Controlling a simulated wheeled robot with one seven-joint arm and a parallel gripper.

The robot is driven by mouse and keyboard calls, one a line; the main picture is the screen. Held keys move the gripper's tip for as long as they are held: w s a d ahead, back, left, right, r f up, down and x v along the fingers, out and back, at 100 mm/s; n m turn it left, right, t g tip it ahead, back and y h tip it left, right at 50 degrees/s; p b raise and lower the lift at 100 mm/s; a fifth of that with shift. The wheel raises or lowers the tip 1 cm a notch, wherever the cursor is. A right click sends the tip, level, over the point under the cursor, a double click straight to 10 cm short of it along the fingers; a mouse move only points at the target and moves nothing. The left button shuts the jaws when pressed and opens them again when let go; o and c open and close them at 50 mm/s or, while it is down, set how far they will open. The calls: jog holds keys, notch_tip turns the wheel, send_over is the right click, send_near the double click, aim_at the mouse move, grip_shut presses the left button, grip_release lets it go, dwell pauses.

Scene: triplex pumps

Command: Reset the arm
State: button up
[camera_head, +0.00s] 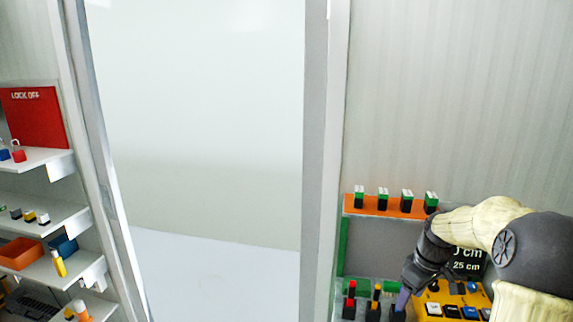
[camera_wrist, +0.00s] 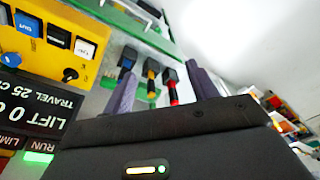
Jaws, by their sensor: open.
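My gripper (camera_head: 402,296) is at the lower right in the head view, at the end of my cream-coloured arm. It points down toward a green-backed shelf with black blocks that have coloured tops. In the wrist view its two purple fingers (camera_wrist: 160,84) stand apart with nothing between them. Beyond them are black items with a blue top (camera_wrist: 127,60), a yellow top (camera_wrist: 152,72) and a red top (camera_wrist: 171,82). In the head view the red-topped one (camera_head: 350,299) and the orange-topped one (camera_head: 375,299) show. My gripper hides part of that row.
A yellow control panel (camera_head: 450,298) with buttons is right beside my gripper, below a black display. An orange shelf (camera_head: 385,207) holds several green-and-black items above. Shelves at the left carry a red lock-off board (camera_head: 35,117) and an orange bin (camera_head: 20,253). A large doorway stands between.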

jog(key=s+a+f+m, duration=0.1)
jog(key=s+a+m, duration=0.2)
jog(key=s+a, duration=0.5)
jog(key=s+a+f+m+t+h, duration=0.1)
jog(key=s+a+f+m, duration=0.1)
jog(key=s+a, duration=0.6)
jog(key=shift+s+a+f+m, duration=0.25)
jog(key=shift+s+m, duration=0.45)
jog(key=shift+s, duration=0.45)
